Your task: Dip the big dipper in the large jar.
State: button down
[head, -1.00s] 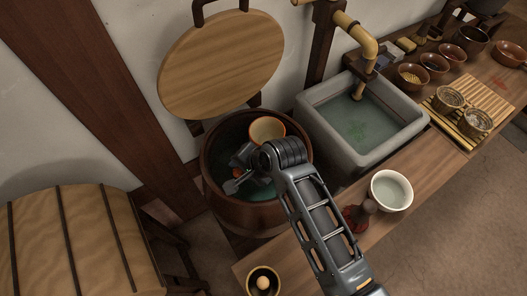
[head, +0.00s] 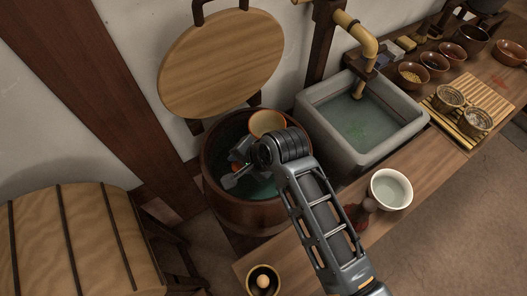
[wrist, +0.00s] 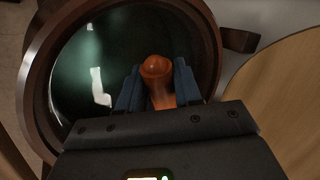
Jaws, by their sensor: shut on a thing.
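The large jar (head: 238,213) is a dark brown round vessel, open, with dark green liquid inside. It also fills much of the wrist view, where its rim (wrist: 38,75) shows. My gripper (head: 238,160) is inside the jar's mouth in the head view. In the wrist view its two blue fingers (wrist: 157,90) are shut on the orange-brown handle of the big dipper (wrist: 158,72). The dipper's tan cup (head: 266,121) shows at the far side of the jar's mouth, partly hidden by my arm. I cannot tell whether the cup touches the liquid.
A round wooden lid (head: 220,62) stands raised behind the jar. A grey stone basin (head: 409,135) with water and a bamboo spout (head: 358,35) is to the right. A white bowl (head: 391,190) and a small dark cup (head: 252,283) stand on the wooden counter (head: 455,158).

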jog(key=shift+r, duration=2.1)
dwell(1.0)
